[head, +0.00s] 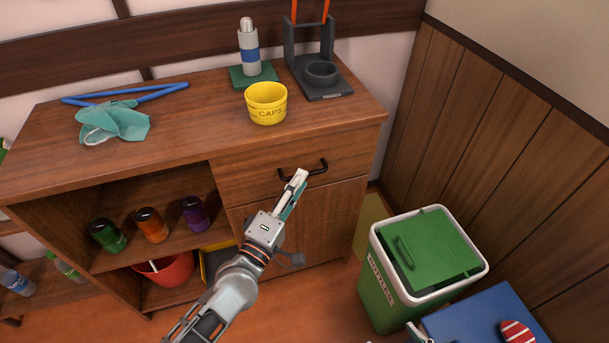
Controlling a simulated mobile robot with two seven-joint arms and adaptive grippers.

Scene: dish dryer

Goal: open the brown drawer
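The brown drawer (246,179) is at the top right of the wooden cabinet, and its front looks flush with the cabinet face. Its black bar handle (318,167) shows on the front. My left gripper (297,182) reaches up from below, its fingertips at the left part of the handle and overlapping it in the picture. I cannot tell whether they touch or grip the handle. The fingers are seen edge-on, so their opening is unclear. Only pale tips of what looks like my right gripper (415,332) show at the bottom edge, near the green bin.
On the cabinet top are a yellow CAPS cup (267,104), a bottle (249,50), a dark stand (322,76) and a teal cloth (113,122). Cans stand on the open shelf at left. A green bottle bin (380,294) and a blue box (480,318) stand at right.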

